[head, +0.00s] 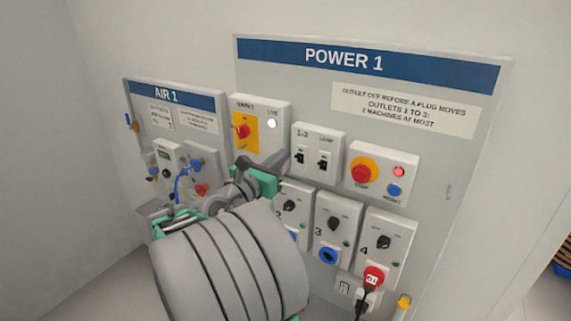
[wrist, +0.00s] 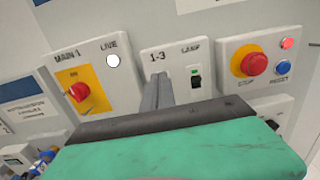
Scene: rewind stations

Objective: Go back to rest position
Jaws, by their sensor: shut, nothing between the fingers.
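My gripper (head: 283,158) is shut and empty in front of the POWER 1 panel (head: 420,100). Its fingers also show in the wrist view (wrist: 158,78), pointing at the 1-3 / LAMP switch box (wrist: 180,60). There they cover the 1-3 switch. In the head view both switches on that box (head: 318,143) show, just right of the fingertips. I cannot tell whether the fingers touch the box. The MAIN 1 box (head: 262,112) has a red rotary handle on yellow and a lit white LIVE lamp. My arm hides part of the lower panel.
The AIR 1 panel (head: 178,98) with valves and a blue hose is at left. The red STOP button (head: 362,173) stands beside a lit red lamp and blue RESET button. Outlet 4 (head: 384,245) has a red plug below it; outlet 3 (head: 330,235) shows an empty blue socket.

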